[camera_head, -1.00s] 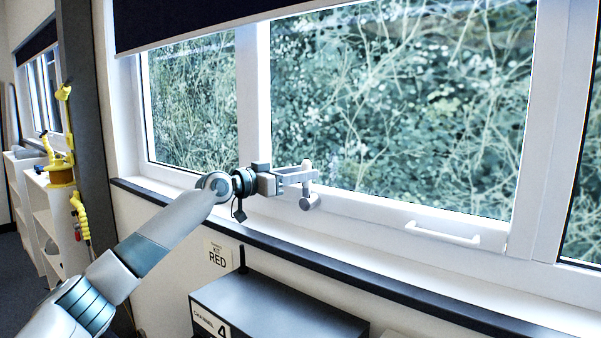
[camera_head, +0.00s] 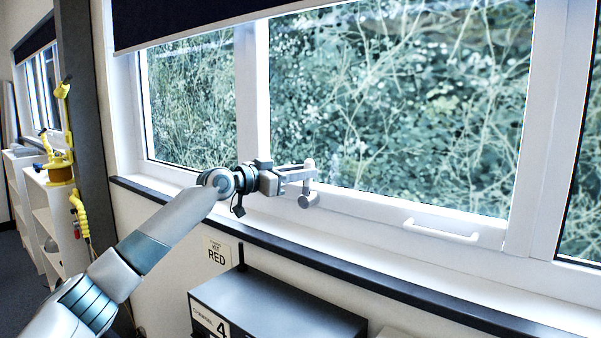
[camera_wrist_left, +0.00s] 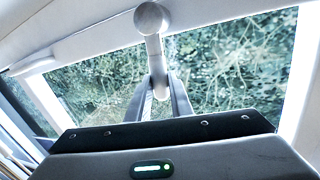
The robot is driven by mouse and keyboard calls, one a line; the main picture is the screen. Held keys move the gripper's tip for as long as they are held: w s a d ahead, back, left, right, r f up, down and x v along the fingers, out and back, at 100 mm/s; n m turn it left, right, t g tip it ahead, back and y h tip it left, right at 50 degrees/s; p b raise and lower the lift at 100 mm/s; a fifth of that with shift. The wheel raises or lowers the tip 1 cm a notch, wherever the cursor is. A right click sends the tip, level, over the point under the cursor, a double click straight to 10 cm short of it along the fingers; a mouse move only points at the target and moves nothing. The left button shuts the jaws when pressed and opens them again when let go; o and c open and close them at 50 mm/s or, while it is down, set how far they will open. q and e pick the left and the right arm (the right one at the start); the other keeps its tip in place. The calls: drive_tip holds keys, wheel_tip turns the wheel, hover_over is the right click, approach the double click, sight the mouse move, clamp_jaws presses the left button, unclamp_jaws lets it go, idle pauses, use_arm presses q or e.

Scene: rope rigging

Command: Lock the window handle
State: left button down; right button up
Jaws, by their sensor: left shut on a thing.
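The window handle (camera_head: 309,172) is a pale grey lever with a rounded knob, on the lower frame of the large window (camera_head: 400,110). My left gripper (camera_head: 302,176) reaches it from the left and is shut on it. In the left wrist view, the handle (camera_wrist_left: 153,45) stands up between the two gripper fingers (camera_wrist_left: 160,95), with its round knob at the top. The part of the handle between the fingers is partly hidden. My right gripper is not in view.
A white bar pull (camera_head: 441,232) is on the lower frame to the right. A dark-edged sill (camera_head: 300,250) runs below the window. A black box (camera_head: 275,305) stands under it. Yellow gear (camera_head: 62,165) is far left.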

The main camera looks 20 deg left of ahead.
use_arm(q)
drive_tip(key=s+d+f+m+y+p, duration=0.2)
drive_tip(key=d+f+m+y+p, duration=0.2)
drive_tip(key=m, duration=0.9)
drive_tip(key=shift+s+d+f+m+y+p, duration=0.4)
drive_tip(key=shift+d+f+p, duration=0.75)
drive_tip(key=shift+d+f, duration=0.9)
drive_tip(key=shift+a+f, duration=0.2)
drive_tip(key=c, duration=1.6)
unclamp_jaws()
drive_tip(key=shift+s, duration=0.1)
drive_tip(key=b+v, duration=0.2)
drive_tip(key=v, duration=0.3)
drive_tip(key=b+v, duration=0.1)
drive_tip(key=v, duration=0.5)
drive_tip(key=b+v, duration=0.2)
drive_tip(key=v, duration=0.4)
drive_tip(key=shift+r+b, duration=0.3)
drive_tip(key=shift+b, duration=0.05)
